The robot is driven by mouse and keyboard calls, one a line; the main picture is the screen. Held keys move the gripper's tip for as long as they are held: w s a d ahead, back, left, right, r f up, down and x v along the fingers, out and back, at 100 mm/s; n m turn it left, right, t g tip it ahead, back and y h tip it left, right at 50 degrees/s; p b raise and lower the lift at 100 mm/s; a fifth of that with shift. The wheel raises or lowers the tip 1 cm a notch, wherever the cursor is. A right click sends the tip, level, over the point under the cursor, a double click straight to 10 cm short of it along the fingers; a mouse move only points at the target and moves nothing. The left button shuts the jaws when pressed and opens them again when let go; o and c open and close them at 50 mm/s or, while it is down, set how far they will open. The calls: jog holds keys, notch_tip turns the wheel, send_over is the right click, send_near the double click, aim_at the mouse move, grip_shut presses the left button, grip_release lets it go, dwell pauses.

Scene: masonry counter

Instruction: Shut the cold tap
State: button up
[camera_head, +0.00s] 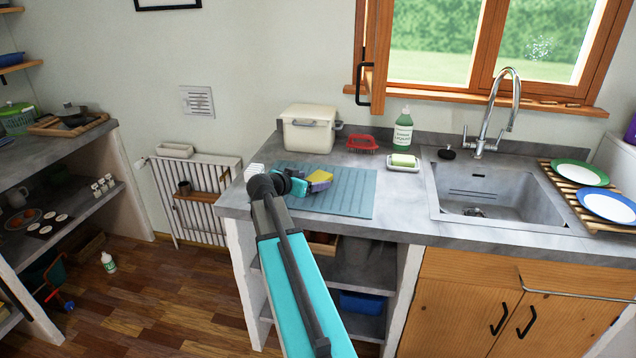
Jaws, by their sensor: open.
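A chrome mixer tap (513,92) with a tall curved spout stands behind the grey sink (500,190). A small lever (465,136) shows on the left side of its base; the right side of the base is less clear. I cannot tell which lever is cold, and no water stream is clear at this size. My gripper (312,184) is open over the blue ribbed mat (345,195), well to the left of the tap. A yellow and purple sponge (321,178) lies right by its fingertips; I cannot tell if they touch.
A green soap bottle (403,132), a soap dish (403,166), a red rack (362,144) and a cream bin (308,130) stand between mat and wall. A black plug (447,153) lies left of the tap. Plates (607,205) sit on a slatted rack at right. An open window casement (377,62) juts inward.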

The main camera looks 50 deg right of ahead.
aim_at(318, 177)
jog(key=shift+d, duration=0.1)
jog(key=shift+w+d+f+p, duration=0.2)
jog(key=shift+d+p, duration=0.2)
jog(key=shift+d, duration=0.2)
jog(key=shift+p+x, duration=0.6)
jog(key=shift+x, duration=1.25)
jog(key=c, duration=1.2)
jog(key=shift+r, duration=0.15)
